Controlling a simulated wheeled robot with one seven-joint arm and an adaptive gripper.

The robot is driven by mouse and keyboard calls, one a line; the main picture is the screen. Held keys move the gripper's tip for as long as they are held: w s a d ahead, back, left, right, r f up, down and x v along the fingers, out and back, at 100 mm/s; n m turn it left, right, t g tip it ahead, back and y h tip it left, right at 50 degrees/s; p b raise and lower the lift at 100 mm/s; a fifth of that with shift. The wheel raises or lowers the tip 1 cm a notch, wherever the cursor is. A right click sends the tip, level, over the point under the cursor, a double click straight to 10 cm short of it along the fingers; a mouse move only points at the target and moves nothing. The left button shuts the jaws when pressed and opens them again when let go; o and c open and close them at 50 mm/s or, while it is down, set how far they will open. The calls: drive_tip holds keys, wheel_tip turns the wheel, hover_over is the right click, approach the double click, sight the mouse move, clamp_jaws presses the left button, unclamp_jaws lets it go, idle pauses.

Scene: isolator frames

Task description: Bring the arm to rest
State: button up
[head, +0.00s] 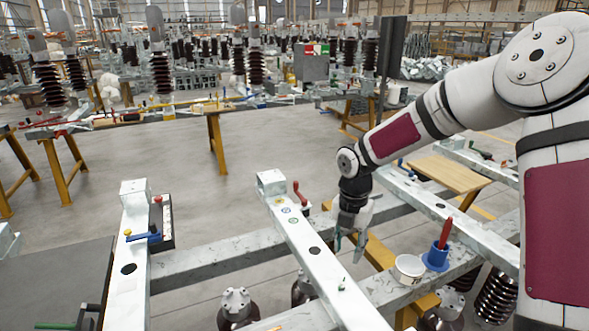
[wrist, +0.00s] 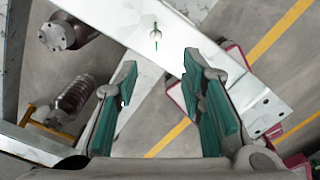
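My arm reaches in from the right of the head view, with its forearm angled down to the left. My gripper (head: 348,248) hangs pointing down, just right of a pale metal beam (head: 318,248). In the wrist view my gripper (wrist: 160,75) has its two green-padded fingers spread apart, with nothing between them. The same beam (wrist: 195,50) crosses beyond the fingertips, and a small upright pin (wrist: 155,36) shows on it. Whether the fingers touch the beam is not clear.
A white cup (head: 409,269) and a blue holder (head: 436,258) with a red-handled tool stand on a crossbeam to the right. A red-handled part (head: 299,194) stands beside the beam. Dark insulators (head: 497,297) lie below. Open floor (head: 225,205) shows at left behind.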

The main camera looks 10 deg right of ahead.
drive_tip(key=s+d+r+m+t+h, duration=0.1)
drive_tip(key=s+d+r+m+h, duration=0.1)
drive_tip(key=s+r+m, duration=1.4)
drive_tip(key=s+r+m+t, duration=0.1)
drive_tip(key=s+r+m, duration=0.1)
drive_tip(key=s+m, duration=0.2)
drive_tip(key=s+a+r+m+t+y, duration=0.1)
drive_tip(key=s+m, duration=0.3)
drive_tip(key=s, duration=0.2)
drive_tip(key=s+a+r+m+t+y+p, duration=0.1)
drive_tip(key=s+r+m, duration=0.1)
drive_tip(key=s+m, duration=0.2)
drive_tip(key=shift+s+r, duration=0.35)
drive_tip(key=shift+s, duration=0.45)
